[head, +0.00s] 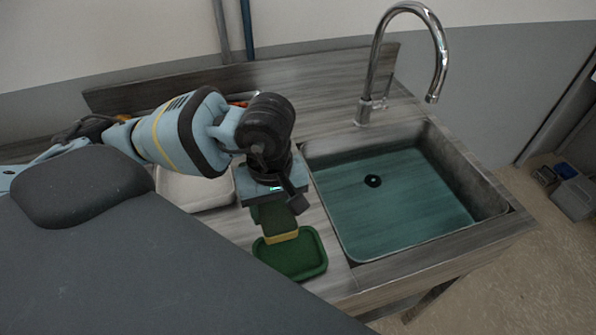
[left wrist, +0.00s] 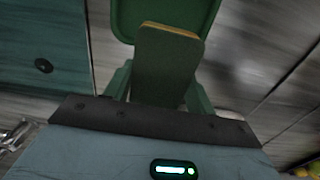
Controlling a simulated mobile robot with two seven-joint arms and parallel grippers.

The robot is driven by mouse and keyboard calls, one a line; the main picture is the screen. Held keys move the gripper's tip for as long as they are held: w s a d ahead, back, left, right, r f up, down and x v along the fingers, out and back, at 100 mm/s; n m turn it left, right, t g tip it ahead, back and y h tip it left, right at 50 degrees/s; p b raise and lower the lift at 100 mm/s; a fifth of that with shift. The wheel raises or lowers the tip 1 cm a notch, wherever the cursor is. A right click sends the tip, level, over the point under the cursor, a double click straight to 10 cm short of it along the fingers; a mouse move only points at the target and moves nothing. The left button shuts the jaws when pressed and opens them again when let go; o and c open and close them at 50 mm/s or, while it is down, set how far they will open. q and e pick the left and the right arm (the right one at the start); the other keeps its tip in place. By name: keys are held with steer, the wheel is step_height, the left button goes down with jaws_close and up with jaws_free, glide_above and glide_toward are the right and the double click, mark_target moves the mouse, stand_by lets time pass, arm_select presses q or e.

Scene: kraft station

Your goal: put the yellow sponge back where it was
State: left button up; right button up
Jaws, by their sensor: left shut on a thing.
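The yellow sponge (head: 283,237) has a dark green face and shows a yellow edge in the head view. My left gripper (head: 274,212) points down and is shut on it, above the back part of a green tray (head: 316,266). In the left wrist view the sponge (left wrist: 166,62) sits between the green fingers of the left gripper (left wrist: 160,88), its far end over the tray (left wrist: 127,14). I cannot tell whether the sponge touches the tray. My right gripper is not in view.
A sink (head: 400,210) with a dark drain lies to the right of the tray, with a curved chrome faucet (head: 375,65) behind it. A pale container (head: 190,190) stands left of the gripper, partly hidden by my arm. Bare wooden counter lies between tray and sink.

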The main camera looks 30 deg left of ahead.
arm_select(q)
steer(key=w+a, duration=0.2)
steer(key=w, duration=0.2)
steer(key=w+a+f, duration=0.1)
steer(key=w, duration=0.3)
steer(key=w+a, duration=0.2)
steer(key=w, duration=0.2)
steer(key=shift+w+a+f+p, duration=0.15)
steer(key=shift+w+a+p, duration=0.15)
steer(key=shift+w, duration=0.1)
steer(key=shift+w+a, duration=0.3)
steer(key=shift+w, duration=0.3)
steer(key=shift+w+a+f, duration=0.1)
steer(key=shift+w+f, duration=0.05)
steer(key=shift+w, duration=0.15)
step_height(320, 180, down, 3)
steer(key=shift+f+p, duration=0.1)
steer(key=shift+p, duration=0.2)
steer(key=shift+f, duration=0.1)
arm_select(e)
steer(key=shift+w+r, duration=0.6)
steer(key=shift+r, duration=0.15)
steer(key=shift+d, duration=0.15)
